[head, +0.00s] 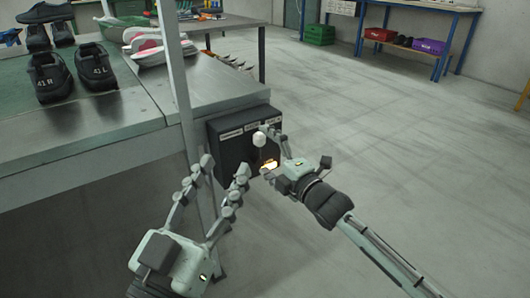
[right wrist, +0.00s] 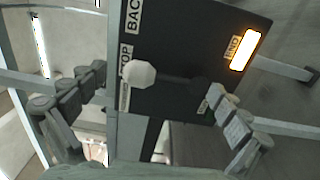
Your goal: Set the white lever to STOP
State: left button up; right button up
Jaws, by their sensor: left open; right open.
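The white lever's round knob (head: 259,139) stands out from the front of a dark control box (head: 232,150) at the table's corner. In the right wrist view the knob (right wrist: 140,74) appears in front of or close to a label partly reading "TOP" (right wrist: 125,60), with a "BACK" label (right wrist: 133,15) above. The lever's exact setting is hard to tell. My right gripper (head: 267,152) is open in front of the box, its fingers to either side of the knob in the wrist view, not visibly closed on it. My left gripper (head: 225,168) is open and empty, left of the lever.
An orange-lit lamp (right wrist: 245,50) beside an "END" label glows on the box. The metal table (head: 150,105) carries dark shoes (head: 52,78) at the left. Blue benches stand at the back right. The floor (head: 400,130) to the right is clear.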

jog(key=v, duration=1.2)
